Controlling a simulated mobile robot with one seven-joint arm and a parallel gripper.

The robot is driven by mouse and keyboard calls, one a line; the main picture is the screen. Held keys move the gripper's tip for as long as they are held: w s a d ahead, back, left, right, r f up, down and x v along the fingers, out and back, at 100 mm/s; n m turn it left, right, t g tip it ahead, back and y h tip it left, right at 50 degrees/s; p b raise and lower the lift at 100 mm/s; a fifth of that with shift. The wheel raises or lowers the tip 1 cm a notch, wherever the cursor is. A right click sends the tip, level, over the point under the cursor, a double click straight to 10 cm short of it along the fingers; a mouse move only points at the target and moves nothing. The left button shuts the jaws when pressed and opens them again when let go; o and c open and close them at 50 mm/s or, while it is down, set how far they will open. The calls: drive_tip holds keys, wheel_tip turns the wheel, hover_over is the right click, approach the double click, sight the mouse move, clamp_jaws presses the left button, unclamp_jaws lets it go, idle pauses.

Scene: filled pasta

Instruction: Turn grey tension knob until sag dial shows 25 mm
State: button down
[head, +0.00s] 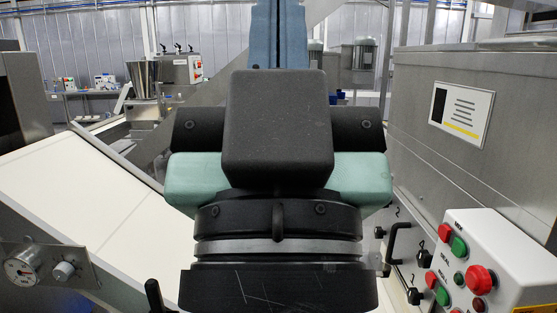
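A grey tension knob (64,271) sits on a small metal plate (42,254) at the lower left of the head view. Just left of the knob on the same plate is a round white dial (22,267), likely the sag dial. Its needle and marks are too small to read. Nothing touches the knob or the dial. My own black and teal arm parts fill the middle of the view, to the right of the knob and apart from it. The fingers of my gripper cannot be seen.
A pale conveyor belt (95,195) slopes behind the plate. At the right, a control box (500,240) carries red and green buttons beside a large steel cabinet (460,165) with black handles. A steel hopper (145,82) and a bench stand further back.

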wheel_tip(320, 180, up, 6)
drive_tip(key=p, duration=0.3)
drive_tip(key=shift+p, duration=0.4)
